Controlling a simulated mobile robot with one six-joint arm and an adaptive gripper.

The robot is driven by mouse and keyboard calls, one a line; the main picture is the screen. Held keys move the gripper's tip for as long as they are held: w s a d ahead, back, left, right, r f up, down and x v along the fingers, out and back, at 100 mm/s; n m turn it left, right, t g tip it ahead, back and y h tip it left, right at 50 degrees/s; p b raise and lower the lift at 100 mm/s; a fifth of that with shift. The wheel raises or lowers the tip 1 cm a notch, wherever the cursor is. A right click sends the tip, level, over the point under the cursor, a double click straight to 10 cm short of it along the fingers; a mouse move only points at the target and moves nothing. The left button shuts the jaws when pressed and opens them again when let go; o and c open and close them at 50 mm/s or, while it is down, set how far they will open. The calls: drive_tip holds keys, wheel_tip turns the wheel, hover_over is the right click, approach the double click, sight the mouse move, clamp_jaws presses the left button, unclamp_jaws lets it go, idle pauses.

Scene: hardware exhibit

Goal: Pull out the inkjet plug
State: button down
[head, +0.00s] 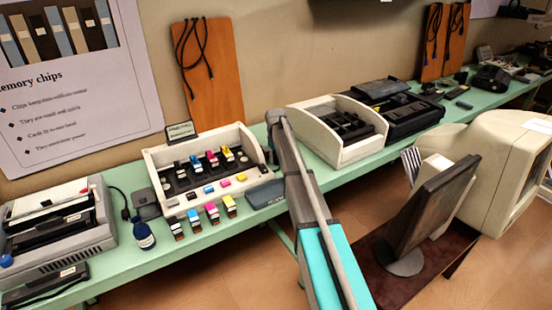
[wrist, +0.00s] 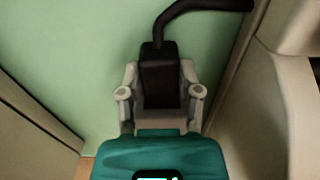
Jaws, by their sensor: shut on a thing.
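A black plug (wrist: 160,82) with a thick black cable (wrist: 200,6) is between the two grey fingers of my gripper (wrist: 160,95) in the wrist view. The cable leaves the far end of the plug and bends to the upper right. Green surface shows behind the plug. No socket shows there, and I cannot tell whether the plug's near end is seated in anything. In the head view my arm stretches to the green table right of the beige inkjet display (head: 156,160); the plug and my fingers cannot be made out there.
A beige open-topped machine (head: 351,150) stands right of my arm, and a beige body (wrist: 285,100) is close on the right in the wrist view. Ink cartridges (head: 212,212), a blue bottle (head: 144,236) and a grey printer (head: 60,240) stand left. A monitor (head: 435,210) stands front right.

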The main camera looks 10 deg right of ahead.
drive_tip(key=shift+s+d, duration=0.3)
drive_tip(key=shift+s, duration=0.55)
drive_tip(key=shift+s+d, duration=0.25)
drive_tip(key=shift+s, duration=0.6)
drive_tip(key=shift+c, duration=1.5)
unclamp_jaws()
drive_tip(key=shift+w, duration=0.2)
